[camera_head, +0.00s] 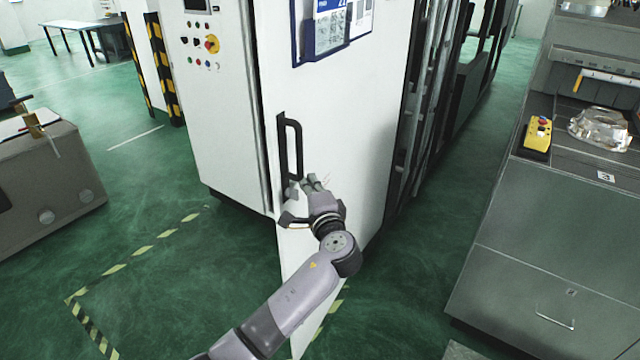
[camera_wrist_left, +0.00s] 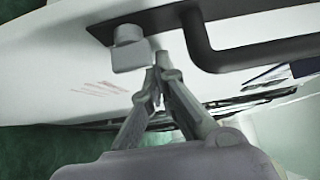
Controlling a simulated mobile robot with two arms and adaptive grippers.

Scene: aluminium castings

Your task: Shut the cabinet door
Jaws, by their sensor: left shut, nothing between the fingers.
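The white cabinet door (camera_head: 350,110) has a black bar handle (camera_head: 291,145) near its left edge. The door's lower part reaches down well below the control-panel face beside it, and the door seems to stand open; I cannot tell the exact angle. My left gripper (camera_head: 303,186) is at the lower end of the handle, in front of the door face. Contact is unclear. My right gripper is not in view.
The control panel (camera_head: 205,90) with buttons and a red knob is left of the door. A grey workbench (camera_head: 540,240) with a yellow button box (camera_head: 537,134) stands on the right. A grey block-like unit (camera_head: 45,190) is at far left.

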